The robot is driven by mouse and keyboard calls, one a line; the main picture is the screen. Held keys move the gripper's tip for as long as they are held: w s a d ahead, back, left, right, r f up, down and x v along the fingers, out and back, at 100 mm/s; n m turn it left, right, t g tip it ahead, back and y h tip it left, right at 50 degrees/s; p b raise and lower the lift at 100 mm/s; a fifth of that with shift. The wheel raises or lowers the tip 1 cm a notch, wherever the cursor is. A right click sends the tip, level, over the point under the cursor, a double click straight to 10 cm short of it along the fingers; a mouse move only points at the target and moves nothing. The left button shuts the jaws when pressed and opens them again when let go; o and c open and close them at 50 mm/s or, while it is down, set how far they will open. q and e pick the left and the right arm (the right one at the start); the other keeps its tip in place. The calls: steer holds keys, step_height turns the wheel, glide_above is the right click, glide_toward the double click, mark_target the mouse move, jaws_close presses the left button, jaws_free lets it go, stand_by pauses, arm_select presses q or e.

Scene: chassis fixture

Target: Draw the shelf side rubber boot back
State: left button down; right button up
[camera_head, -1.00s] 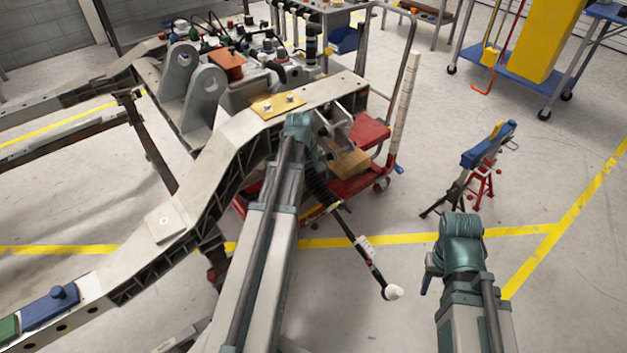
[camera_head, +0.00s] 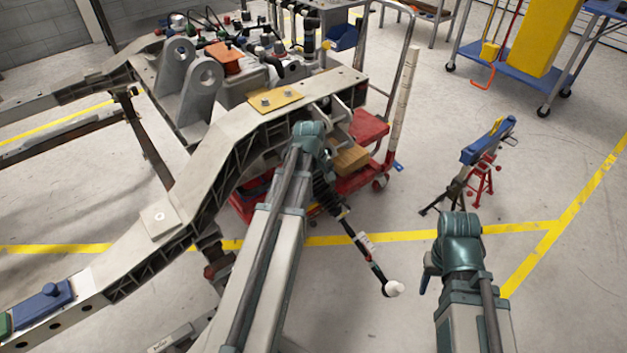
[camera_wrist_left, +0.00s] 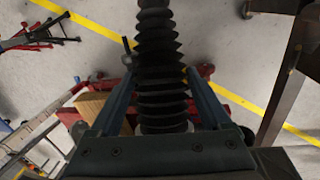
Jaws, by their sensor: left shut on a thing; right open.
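The rubber boot is a black ribbed bellows (camera_wrist_left: 160,65) on a rod. In the left wrist view it runs between the two fingers of my left gripper (camera_wrist_left: 160,84), which is shut on it. In the head view the boot (camera_head: 327,197) shows just right of my left forearm, under the chassis rail, and my left wrist hides its upper end. The rod (camera_head: 362,243) slopes down right to a white end (camera_head: 394,288). My right gripper (camera_head: 427,280) is apart from everything at lower right, mostly hidden by its own wrist; one blue finger shows.
The grey chassis rail (camera_head: 205,185) crosses the left half, with a yellow plate (camera_head: 275,98) on it. A red cart (camera_head: 365,130) with a wooden block (camera_head: 350,158) stands behind the boot. A blue-topped stand (camera_head: 487,140) is at right. Floor between is clear.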

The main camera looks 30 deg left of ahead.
mark_target(326, 192)
arm_select(q)
steer(key=d, duration=0.1)
steer(key=s+d+f, duration=0.1)
steer(key=shift+s+d+f+b, duration=0.15)
steer(key=shift+d+f+b, duration=0.05)
steer(key=shift+d+b, duration=0.15)
steer(key=shift+r, duration=0.1)
steer(key=shift+a, duration=0.1)
arm_select(e)
steer(key=shift+f, duration=0.6)
arm_select(q)
jaws_free()
step_height(326, 192, up, 14)
steer(key=s+a+p, duration=0.1)
steer(key=s+p, duration=0.1)
steer(key=p, duration=1.1)
steer(key=shift+f+p, duration=0.2)
steer(key=shift+p, duration=0.2)
arm_select(e)
step_height(326, 192, up, 14)
steer(key=shift+f, duration=0.2)
